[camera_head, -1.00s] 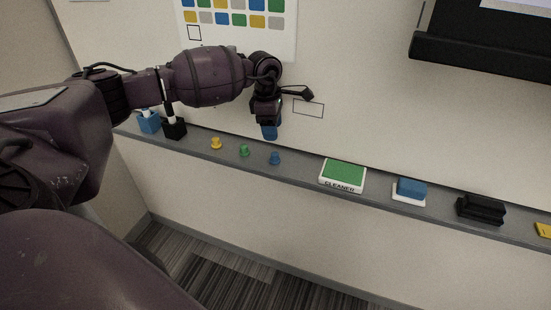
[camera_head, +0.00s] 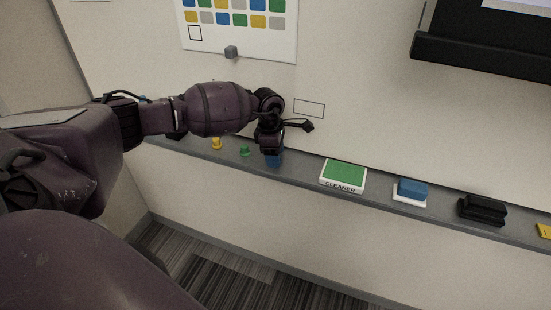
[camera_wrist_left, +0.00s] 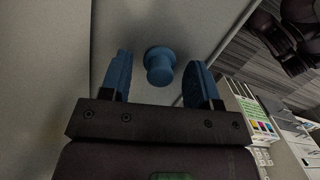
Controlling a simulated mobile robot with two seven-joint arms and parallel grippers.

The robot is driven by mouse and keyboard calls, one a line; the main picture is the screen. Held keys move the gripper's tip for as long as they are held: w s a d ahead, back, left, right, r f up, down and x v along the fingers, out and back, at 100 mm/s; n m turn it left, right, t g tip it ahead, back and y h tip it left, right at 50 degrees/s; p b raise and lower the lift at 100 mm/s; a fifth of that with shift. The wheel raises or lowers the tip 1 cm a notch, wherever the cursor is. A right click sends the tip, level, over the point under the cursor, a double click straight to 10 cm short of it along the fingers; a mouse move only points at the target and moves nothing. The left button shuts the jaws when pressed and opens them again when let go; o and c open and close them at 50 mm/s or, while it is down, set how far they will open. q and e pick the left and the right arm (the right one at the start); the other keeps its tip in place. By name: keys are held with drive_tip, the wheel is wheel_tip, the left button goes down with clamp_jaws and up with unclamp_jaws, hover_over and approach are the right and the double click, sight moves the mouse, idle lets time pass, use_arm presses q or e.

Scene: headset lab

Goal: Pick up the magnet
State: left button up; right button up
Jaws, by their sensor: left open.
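A blue magnet (camera_wrist_left: 160,66), peg-shaped with a wide round end, shows in the left wrist view between the two blue fingers, apart from both. My left gripper (camera_head: 273,159) is open and low at the ledge; in the head view it covers the blue magnet's place. A green magnet (camera_head: 244,151) and a yellow magnet (camera_head: 216,144) stand on the ledge to the left of the gripper. A grey magnet (camera_head: 231,52) sits on the lower edge of the wall chart. My right gripper is not in view.
The narrow grey ledge (camera_head: 300,171) runs along the whiteboard. To the right stand a green-topped cleaner box (camera_head: 343,174), a blue eraser (camera_head: 411,189) and a black block (camera_head: 482,210). A black tray (camera_head: 475,60) juts out at upper right.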

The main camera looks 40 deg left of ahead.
use_arm(q)
drive_tip(key=c, duration=1)
drive_tip(key=shift+r, duration=0.1)
drive_tip(key=shift+s+r, duration=0.1)
drive_tip(key=shift+r, duration=0.15)
drive_tip(key=r, duration=0.6)
drive_tip(key=shift+s+r, duration=0.2)
drive_tip(key=shift+r, duration=0.2)
drive_tip(key=s+d, duration=0.2)
drive_tip(key=s, duration=0.7)
drive_tip(key=s+d, duration=0.2)
drive_tip(key=s, duration=0.8)
drive_tip(key=shift+d+f+p, duration=0.2)
drive_tip(key=shift+d+p, duration=0.15)
drive_tip(key=shift+p, duration=0.1)
drive_tip(key=shift+w, duration=0.1)
